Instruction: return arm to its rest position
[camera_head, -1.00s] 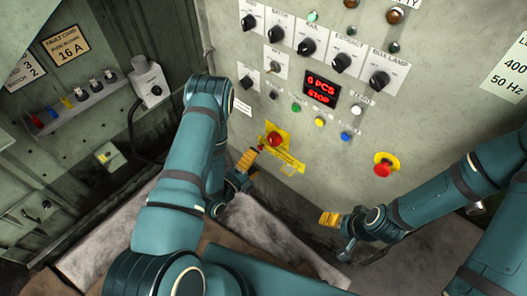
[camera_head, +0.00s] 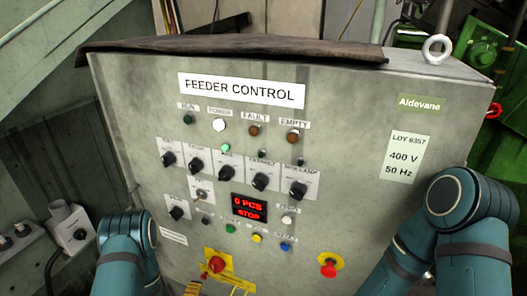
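My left arm (camera_head: 128,250) comes in at the lower left, in front of the cabinet's left edge; only its upper links show. My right arm (camera_head: 460,225) stands bent at the lower right, in front of the cabinet's right side. Both grippers are outside the picture, so their fingers and anything in them are hidden. The feeder control cabinet (camera_head: 140,105) fills the middle, with a red display (camera_head: 249,207) reading "0 PCS STOP".
A red button on a yellow plate (camera_head: 216,264) sits low on the panel, partly cut off with its yellow guard. Another red button (camera_head: 328,265) is to its right. Rows of knobs (camera_head: 224,165) stick out above. A grey switch box (camera_head: 72,232) is at the left.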

